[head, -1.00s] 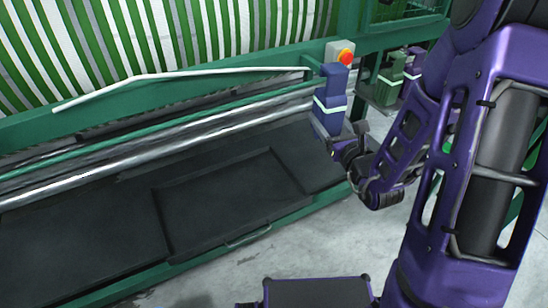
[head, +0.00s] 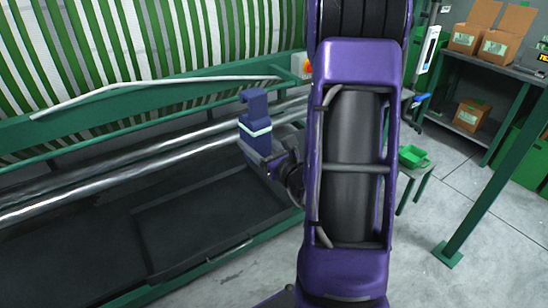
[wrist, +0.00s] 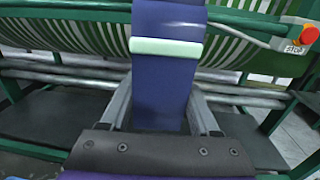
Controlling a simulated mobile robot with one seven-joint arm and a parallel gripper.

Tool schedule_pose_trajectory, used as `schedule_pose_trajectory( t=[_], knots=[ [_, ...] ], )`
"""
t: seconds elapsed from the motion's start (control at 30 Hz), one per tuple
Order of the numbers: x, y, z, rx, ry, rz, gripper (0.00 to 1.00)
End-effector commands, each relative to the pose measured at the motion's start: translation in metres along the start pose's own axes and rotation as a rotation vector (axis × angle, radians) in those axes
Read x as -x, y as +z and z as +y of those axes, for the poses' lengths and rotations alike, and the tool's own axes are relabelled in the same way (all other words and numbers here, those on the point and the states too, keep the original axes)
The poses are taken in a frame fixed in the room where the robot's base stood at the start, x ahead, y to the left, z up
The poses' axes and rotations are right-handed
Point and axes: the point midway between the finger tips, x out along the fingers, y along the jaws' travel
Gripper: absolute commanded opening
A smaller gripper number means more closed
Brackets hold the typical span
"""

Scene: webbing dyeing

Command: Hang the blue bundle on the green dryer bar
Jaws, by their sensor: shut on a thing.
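The blue bundle (head: 257,125) is a dark blue folded strap with a pale band and a hooked top. My gripper (head: 262,152) is shut on its lower part and holds it upright. In the wrist view the bundle (wrist: 165,80) stands between my two fingers (wrist: 163,112), its top cut off by the frame edge. A thin green bar (head: 60,157) runs along the dryer above silver rollers. The bundle overlaps the right part of the dryer in the head view. I cannot tell whether it touches the bar.
A bent white rail (head: 140,82) crosses above the rollers. Green and white webbing (head: 150,45) hangs behind. A red stop button (wrist: 309,34) is at the right in the wrist view. A green post (head: 490,180) and a shelf with boxes (head: 505,45) stand right. My arm hides the middle.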

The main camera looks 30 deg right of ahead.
Motion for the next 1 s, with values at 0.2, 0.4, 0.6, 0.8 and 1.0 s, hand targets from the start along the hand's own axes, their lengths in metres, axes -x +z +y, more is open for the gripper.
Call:
schedule_pose_trajectory(
  t=[0.2, 0.4, 0.6, 0.8, 1.0],
  knots=[
    [0.030, -0.014, -0.046, -0.001, -0.069, 0.002, 0.00],
    [0.027, -0.013, -0.051, -0.001, -0.074, 0.003, 0.00],
    [0.012, -0.013, -0.051, -0.001, -0.072, 0.002, 0.00],
    [-0.004, -0.013, -0.053, -0.001, -0.072, 0.002, 0.00],
    [-0.021, -0.013, -0.054, -0.003, -0.073, 0.003, 0.00]
  ],
)
